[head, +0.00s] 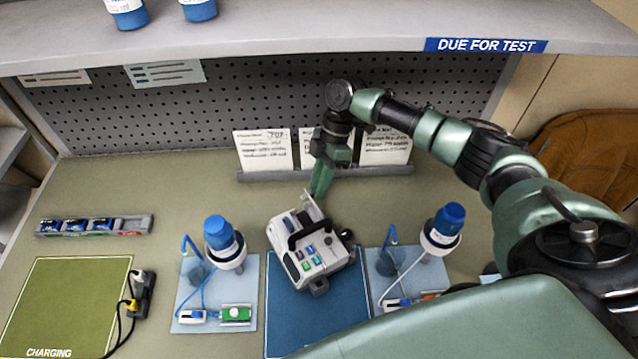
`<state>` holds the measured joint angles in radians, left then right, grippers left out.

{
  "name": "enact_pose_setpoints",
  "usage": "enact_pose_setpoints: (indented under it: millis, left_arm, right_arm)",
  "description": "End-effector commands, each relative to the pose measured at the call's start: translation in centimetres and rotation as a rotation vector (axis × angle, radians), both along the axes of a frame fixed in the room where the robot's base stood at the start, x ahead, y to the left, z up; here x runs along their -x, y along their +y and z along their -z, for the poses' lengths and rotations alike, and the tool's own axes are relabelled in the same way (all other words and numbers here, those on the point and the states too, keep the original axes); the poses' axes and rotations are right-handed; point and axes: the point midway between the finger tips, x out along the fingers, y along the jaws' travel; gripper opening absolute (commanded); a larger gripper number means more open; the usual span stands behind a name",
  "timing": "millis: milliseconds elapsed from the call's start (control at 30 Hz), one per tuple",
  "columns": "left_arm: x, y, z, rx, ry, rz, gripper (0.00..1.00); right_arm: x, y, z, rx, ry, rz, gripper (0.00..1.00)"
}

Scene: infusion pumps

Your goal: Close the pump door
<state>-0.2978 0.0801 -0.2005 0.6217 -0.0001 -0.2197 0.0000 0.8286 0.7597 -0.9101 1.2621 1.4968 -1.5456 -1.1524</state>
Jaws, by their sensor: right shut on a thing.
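The infusion pump (319,262) is a white and grey box with a dark handle and coloured buttons. It sits turned at an angle on the blue mat (305,325). Its pump door (311,206) appears as a thin pale panel standing up at the pump's far side, so it looks open. My right gripper (319,192) points down behind the pump, with its green fingers shut at the top edge of this panel. The exact contact is small and hard to see. My left gripper is not in view.
Pale mats with blue-capped bottles (222,236) (444,226) stand on both sides of the pump. A green charging mat (65,300), a black plug with cable (141,294) and a cartridge tray (95,226) are at left. Cards (263,150) stand behind. A shelf (300,32) overhangs the back.

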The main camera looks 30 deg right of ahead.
Motion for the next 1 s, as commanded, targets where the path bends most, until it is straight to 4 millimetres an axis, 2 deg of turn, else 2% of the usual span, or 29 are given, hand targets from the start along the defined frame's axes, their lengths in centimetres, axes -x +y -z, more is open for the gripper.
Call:
enact_pose_setpoints:
  millis: [367,1000]
  left_arm:
    - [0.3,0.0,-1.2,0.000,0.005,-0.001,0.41]
    - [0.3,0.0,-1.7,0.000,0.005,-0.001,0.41]
  right_arm:
    - [-0.1,1.3,-0.4,0.129,-0.006,-0.007,0.00]
    - [0.0,5.6,0.9,0.714,-0.015,-0.004,0.00]
